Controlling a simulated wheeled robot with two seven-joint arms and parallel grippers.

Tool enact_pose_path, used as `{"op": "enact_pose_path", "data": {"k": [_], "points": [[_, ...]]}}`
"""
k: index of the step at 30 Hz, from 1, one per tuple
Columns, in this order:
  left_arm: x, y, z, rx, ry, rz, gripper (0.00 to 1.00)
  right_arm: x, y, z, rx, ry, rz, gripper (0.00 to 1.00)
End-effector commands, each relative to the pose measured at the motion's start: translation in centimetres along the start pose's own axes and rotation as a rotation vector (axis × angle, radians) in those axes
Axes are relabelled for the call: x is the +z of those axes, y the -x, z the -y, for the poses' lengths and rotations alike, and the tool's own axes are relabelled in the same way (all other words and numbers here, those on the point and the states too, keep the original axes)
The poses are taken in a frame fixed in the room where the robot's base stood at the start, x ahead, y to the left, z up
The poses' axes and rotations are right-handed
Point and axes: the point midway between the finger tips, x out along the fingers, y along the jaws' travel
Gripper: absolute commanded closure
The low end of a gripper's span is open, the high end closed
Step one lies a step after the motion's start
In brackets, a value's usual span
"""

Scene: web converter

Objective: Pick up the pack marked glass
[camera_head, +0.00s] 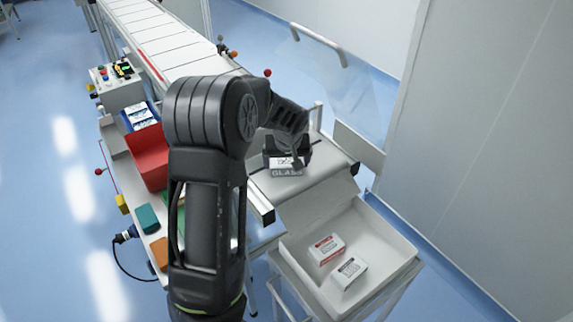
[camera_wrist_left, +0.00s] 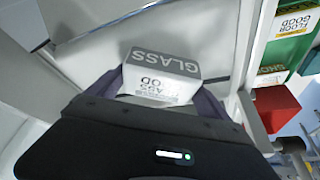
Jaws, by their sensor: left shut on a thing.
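The pack marked GLASS (camera_head: 286,170) is a small box with a grey top and a white label side. It is at the near end of the conveyor, partly hidden by my left gripper (camera_head: 287,153). In the left wrist view the pack (camera_wrist_left: 162,76) shows its grey face with the word GLASS and a white face with dark print. The fingers of my left gripper (camera_wrist_left: 160,92) are on both sides of it, shut on it. Whether the pack touches the belt I cannot tell. My right gripper is in neither view.
A white bin (camera_head: 391,264) with two white packs (camera_head: 327,248) stands below the conveyor end. The conveyor (camera_head: 165,40) runs to the back left. Left of my arm a side bench holds a red bin (camera_head: 148,160) and a blue bin (camera_head: 140,117). A wall (camera_head: 490,150) stands right.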

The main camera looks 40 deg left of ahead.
Motion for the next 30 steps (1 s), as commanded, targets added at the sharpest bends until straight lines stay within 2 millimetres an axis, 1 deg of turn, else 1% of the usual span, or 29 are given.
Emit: {"op": "enact_pose_path", "data": {"k": [5,11,17,23,30], "points": [[0.0,0.1,-0.1,0.001,0.000,-0.001,0.56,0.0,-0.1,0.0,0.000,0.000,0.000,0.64],[0.1,0.7,-0.3,0.001,0.000,-0.002,0.56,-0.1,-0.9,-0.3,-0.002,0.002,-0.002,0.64],[-1.0,3.1,-0.3,0.003,0.002,-0.005,0.56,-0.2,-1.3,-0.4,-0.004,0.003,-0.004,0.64],[-2.4,6.5,-0.3,0.003,0.002,-0.005,0.56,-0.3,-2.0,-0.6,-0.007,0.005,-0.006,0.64],[1.6,8.0,-3.0,0.004,-0.005,0.000,0.56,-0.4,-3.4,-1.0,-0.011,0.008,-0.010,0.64]]}}
